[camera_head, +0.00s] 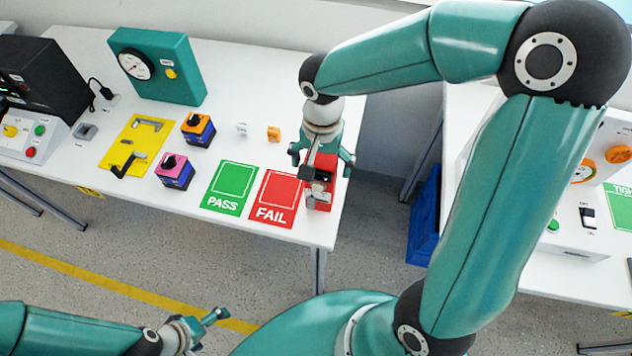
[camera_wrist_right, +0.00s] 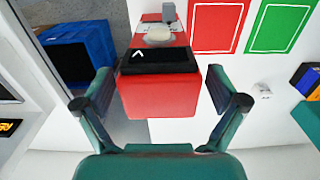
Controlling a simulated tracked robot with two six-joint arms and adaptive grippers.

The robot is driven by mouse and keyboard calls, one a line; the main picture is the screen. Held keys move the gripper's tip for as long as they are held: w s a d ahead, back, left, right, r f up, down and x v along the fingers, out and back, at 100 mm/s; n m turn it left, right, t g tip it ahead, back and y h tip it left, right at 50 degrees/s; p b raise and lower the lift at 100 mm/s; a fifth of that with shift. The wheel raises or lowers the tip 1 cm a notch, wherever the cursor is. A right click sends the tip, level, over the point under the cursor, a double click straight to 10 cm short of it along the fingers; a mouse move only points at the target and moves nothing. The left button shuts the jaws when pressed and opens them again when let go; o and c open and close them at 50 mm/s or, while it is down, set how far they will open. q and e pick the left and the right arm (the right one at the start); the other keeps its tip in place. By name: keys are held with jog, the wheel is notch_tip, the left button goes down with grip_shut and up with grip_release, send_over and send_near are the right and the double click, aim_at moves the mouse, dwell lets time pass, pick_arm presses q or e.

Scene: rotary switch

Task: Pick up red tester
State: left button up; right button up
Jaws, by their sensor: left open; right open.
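The red tester (camera_head: 318,194) is a red block with a black panel and a grey part on top. It stands near the right edge of the white table, beside the red FAIL mat. My right gripper (camera_head: 322,160) is above it, pointing down, and partly hides it. In the right wrist view the red tester (camera_wrist_right: 160,92) lies ahead, between the two spread fingers of my right gripper (camera_wrist_right: 160,90), with visible gaps on both sides. My left gripper (camera_head: 205,325) is low at the lower left, over the floor, away from the table, open and empty.
The green PASS mat (camera_head: 229,188) and red FAIL mat (camera_head: 273,199) lie left of the tester. Two switch blocks (camera_head: 175,170) (camera_head: 198,128), a yellow plate (camera_head: 137,145) and a teal gauge box (camera_head: 157,67) stand farther left. A blue bin (camera_head: 424,218) sits on the floor to the right.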

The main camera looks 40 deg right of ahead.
jog(key=shift+c, duration=0.4)
jog(key=c, duration=1.6)
grip_shut()
jog(key=shift+r, duration=0.2)
